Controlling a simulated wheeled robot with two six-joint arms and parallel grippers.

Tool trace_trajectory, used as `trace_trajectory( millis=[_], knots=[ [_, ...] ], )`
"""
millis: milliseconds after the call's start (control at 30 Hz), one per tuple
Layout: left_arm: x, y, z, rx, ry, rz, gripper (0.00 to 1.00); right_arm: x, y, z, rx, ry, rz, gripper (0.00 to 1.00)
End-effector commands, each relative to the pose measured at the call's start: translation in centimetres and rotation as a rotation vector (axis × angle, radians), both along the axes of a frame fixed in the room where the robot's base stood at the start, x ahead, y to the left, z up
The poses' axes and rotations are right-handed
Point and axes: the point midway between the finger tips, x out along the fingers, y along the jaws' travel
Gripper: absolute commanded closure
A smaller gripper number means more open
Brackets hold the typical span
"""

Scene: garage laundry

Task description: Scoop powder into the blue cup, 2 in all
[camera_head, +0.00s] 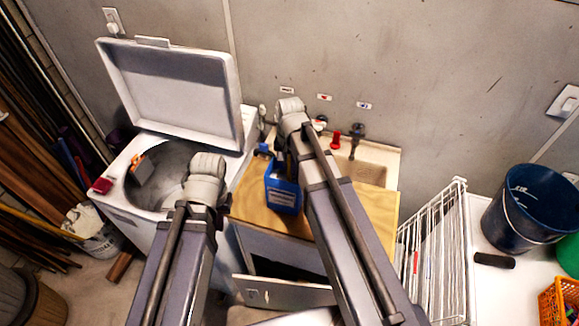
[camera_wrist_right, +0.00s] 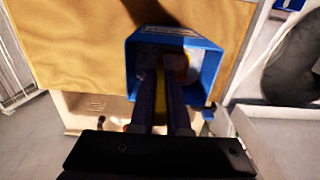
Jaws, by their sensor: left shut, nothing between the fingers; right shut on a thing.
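A blue, open-topped box (camera_head: 282,194) with a label stands on the wooden counter. In the right wrist view white powder (camera_wrist_right: 150,52) shows inside the blue box (camera_wrist_right: 205,75). My right gripper (camera_wrist_right: 166,75) reaches down into it, shut on a yellow scoop (camera_wrist_right: 160,113), which is mostly hidden between the fingers. In the head view this gripper (camera_head: 281,155) is partly hidden by its arm. A small blue thing (camera_head: 262,150), perhaps the blue cup, stands behind the box; its inside is not visible. My left gripper (camera_head: 222,207) is shut and empty near the washer's front right corner.
The washer (camera_head: 150,228) on the left has its lid (camera_head: 175,85) up. A sink (camera_head: 365,172) with taps lies behind the counter (camera_head: 378,207). A white wire rack (camera_head: 435,250) and a dark blue bucket (camera_head: 530,205) stand at right. A cabinet door (camera_head: 285,293) hangs open below.

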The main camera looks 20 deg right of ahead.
Motion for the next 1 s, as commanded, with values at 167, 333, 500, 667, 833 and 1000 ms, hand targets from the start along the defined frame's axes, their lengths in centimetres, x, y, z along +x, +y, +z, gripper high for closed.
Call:
trace_trajectory(
  millis=[167, 333, 500, 667, 833, 1000],
  knots=[
    [0.0, 0.0, -0.4, 0.0, 0.0, 0.0, 1.0, 0.0, 0.0, -0.4, 0.0, 0.0, 0.0, 1.0],
    [0.0, 0.0, -0.7, 0.0, 0.0, 0.0, 1.0, 0.0, 0.0, -0.7, 0.0, 0.0, 0.0, 1.0],
    [0.0, 0.0, -1.1, 0.0, 0.0, 0.0, 1.0, 0.0, 0.0, -1.1, 0.0, 0.0, 0.0, 1.0],
    [0.0, 0.0, -1.4, 0.0, 0.0, 0.0, 1.0, 0.0, 0.0, -1.4, 0.0, 0.0, 0.0, 1.0],
    [0.0, 0.0, -1.7, 0.0, 0.0, 0.0, 1.0, 0.0, 0.0, -1.7, 0.0, 0.0, 0.0, 1.0],
    [0.0, 0.0, -2.0, 0.0, 0.0, 0.0, 1.0, 0.0, 0.0, -2.0, 0.0, 0.0, 0.0, 1.0]
  ],
)
